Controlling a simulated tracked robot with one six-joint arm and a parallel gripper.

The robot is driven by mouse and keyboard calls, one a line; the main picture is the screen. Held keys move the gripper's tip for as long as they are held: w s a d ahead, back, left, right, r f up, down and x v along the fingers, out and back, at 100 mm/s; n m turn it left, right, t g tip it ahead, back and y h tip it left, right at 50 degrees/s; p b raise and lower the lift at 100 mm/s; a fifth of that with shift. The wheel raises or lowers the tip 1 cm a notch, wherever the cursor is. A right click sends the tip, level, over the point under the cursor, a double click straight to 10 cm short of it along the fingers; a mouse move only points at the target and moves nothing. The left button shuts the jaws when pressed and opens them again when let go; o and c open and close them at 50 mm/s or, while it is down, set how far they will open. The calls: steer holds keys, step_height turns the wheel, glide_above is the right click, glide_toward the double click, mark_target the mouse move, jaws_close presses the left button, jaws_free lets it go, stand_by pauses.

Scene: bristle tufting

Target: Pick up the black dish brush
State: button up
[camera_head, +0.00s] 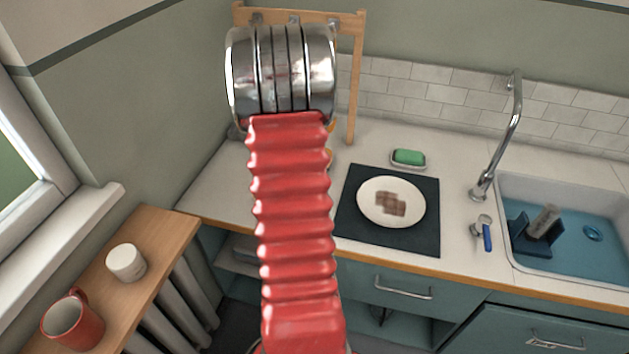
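I cannot make out a black dish brush for certain. A small tool with a blue handle (487,236) and a pale metal head lies on the counter left of the sink. In the sink (503,225), a dark blue holder (519,238) stands in the blue water with a greyish, brush-like piece (543,221) leaning in it. My red ribbed arm rises through the middle of the picture to a banded metal section at the top. My gripper does not show.
A white plate (370,212) with brown patches sits on a dark mat (352,238). A green soap bar (408,156) lies behind it, and a tap (484,190) stands at the sink. A red mug (55,332) and white cup (126,263) stand on the wooden ledge (165,235).

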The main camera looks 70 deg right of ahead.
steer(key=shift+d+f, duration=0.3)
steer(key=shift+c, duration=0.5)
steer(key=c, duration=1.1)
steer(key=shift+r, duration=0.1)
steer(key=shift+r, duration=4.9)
